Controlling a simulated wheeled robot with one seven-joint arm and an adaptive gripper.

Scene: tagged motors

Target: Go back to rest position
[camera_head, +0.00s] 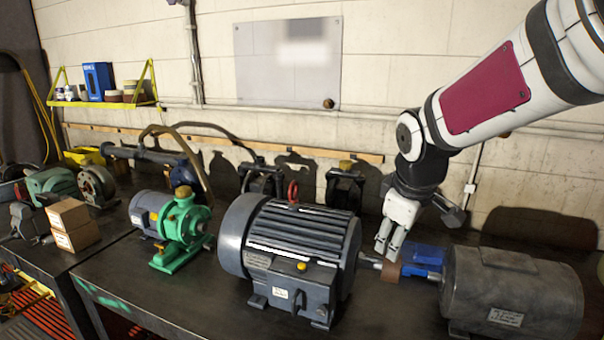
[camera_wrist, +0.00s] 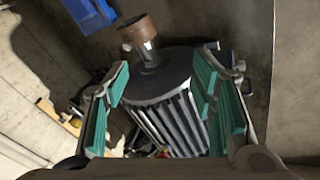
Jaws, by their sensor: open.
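My gripper (camera_head: 390,246) hangs at the end of the raised white arm, above the workbench, beside the shaft end of the large dark grey motor (camera_head: 318,232). In the wrist view its two green-padded fingers (camera_wrist: 165,108) are spread apart. The ribbed grey motor (camera_wrist: 172,105) shows beyond and between them, its shaft with a brown cylinder (camera_wrist: 139,30) pointing up in that view. The brown cylinder (camera_head: 390,272) is just below the fingertips in the head view. I see nothing held. Whether the fingers touch the shaft cannot be told.
A weathered grey motor (camera_head: 510,290) stands at right, with a blue block (camera_head: 425,256) behind its left end. A green pump (camera_head: 183,230) and cardboard boxes (camera_head: 73,224) are at left. A yellow shelf (camera_head: 105,103) and a whiteboard (camera_head: 287,62) are on the wall. Free room lies above the bench.

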